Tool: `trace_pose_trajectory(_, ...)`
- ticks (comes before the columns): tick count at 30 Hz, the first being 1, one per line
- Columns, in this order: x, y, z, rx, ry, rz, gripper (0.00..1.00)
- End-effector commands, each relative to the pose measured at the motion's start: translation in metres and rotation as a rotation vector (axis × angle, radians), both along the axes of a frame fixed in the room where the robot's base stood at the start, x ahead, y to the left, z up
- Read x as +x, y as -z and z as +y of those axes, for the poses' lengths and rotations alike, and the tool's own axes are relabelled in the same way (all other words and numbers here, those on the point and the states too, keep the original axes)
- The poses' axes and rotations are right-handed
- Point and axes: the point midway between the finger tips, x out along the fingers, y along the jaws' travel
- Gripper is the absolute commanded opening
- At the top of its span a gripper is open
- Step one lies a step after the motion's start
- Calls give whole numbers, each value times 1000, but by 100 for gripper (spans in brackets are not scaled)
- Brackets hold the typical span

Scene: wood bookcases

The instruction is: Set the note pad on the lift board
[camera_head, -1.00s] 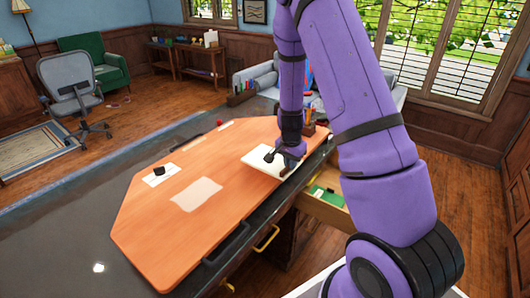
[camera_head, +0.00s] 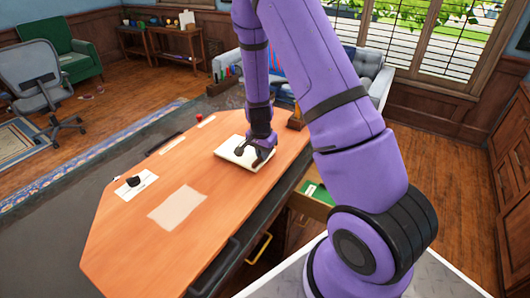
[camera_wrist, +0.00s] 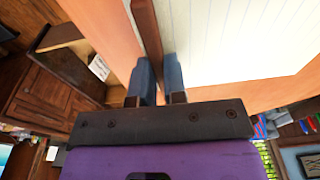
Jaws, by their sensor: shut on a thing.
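The note pad (camera_head: 235,151) is a cream pad with lined paper, near the right end of the orange-brown lift board (camera_head: 125,245). In the wrist view the pad's lined page (camera_wrist: 235,40) fills the upper right, with a brown strip along its edge. My gripper (camera_head: 258,158) is shut on this edge, one finger on either side of it in the wrist view (camera_wrist: 160,75). The pad looks flat over the board (camera_wrist: 95,25). I cannot tell whether it touches the board or hangs slightly above it. My wrist hides part of the pad.
A pale sheet (camera_head: 177,207) and a white card with a black item (camera_head: 134,182) lie on the board. A small red thing (camera_head: 199,117) stands by its far edge. An open drawer with a green item (camera_head: 316,192) juts out below the near edge.

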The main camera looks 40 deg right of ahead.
Motion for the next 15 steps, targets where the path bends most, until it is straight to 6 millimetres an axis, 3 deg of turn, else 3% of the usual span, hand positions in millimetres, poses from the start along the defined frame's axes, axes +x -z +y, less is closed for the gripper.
trace_pose_trajectory(3, -1, 11, 8, 0, -2, 2, 0)
trace_pose_trajectory(12, -1, 12, 8, 0, -1, 0, 0)
trace_pose_trajectory(13, -1, 13, 8, 0, -1, 0, 15)
trace_pose_trajectory(15, -1, 13, 8, 0, -1, 0, 31)
